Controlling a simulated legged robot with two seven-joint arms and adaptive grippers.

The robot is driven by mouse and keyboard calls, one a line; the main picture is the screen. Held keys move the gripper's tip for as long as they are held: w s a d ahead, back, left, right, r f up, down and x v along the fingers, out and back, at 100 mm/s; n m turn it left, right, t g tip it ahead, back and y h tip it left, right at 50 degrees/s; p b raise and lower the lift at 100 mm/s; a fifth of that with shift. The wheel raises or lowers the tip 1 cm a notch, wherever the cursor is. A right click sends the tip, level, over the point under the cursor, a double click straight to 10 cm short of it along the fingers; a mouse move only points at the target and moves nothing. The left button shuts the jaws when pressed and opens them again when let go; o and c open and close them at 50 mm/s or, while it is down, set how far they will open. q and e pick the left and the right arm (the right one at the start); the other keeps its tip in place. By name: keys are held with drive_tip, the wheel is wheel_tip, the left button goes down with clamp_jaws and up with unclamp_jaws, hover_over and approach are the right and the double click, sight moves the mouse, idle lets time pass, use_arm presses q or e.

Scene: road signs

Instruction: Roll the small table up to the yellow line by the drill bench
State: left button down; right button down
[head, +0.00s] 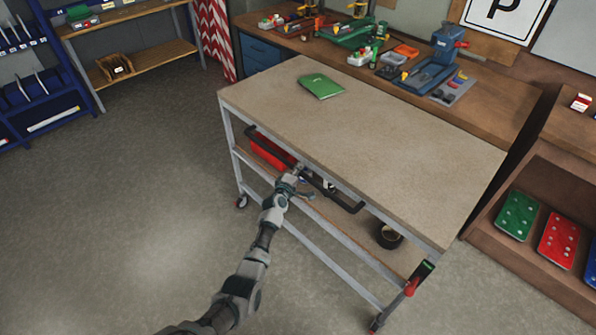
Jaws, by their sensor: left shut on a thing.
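The small table (400,140) is a wheeled trolley with a beige top, grey metal legs and a wooden lower shelf (345,222). Casters show at its left leg (241,201) and its near right leg (376,325). A black handle bar (340,200) runs along its near side. My left gripper (297,171) is shut on this handle around its middle. The drill bench (500,105) is a brown workbench just behind the table, with a blue vise-like machine (447,45) on it. No yellow line shows in view. My right gripper is out of view.
A green booklet (321,86) lies on the tabletop. A red object (270,150) and a black roll (388,237) are on the lower shelf. A low shelf with coloured panels (517,215) stands at right. The floor at left is clear.

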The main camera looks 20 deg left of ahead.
use_arm(q)
drive_tip(key=shift+s+d+f, duration=0.1)
drive_tip(key=shift+d+f, duration=0.3)
drive_tip(key=c, duration=1.2)
unclamp_jaws()
drive_tip(key=shift+o, duration=0.9)
drive_tip(key=shift+d, duration=0.1)
drive_tip(key=shift+s+r, duration=0.15)
drive_tip(key=shift+r, duration=0.2)
drive_tip(key=s+r, duration=0.1)
drive_tip(key=s, duration=0.9)
drive_tip(key=shift+s+a+r, duration=0.3)
drive_tip(key=shift+s+a, duration=0.05)
drive_tip(key=shift+a, duration=0.1)
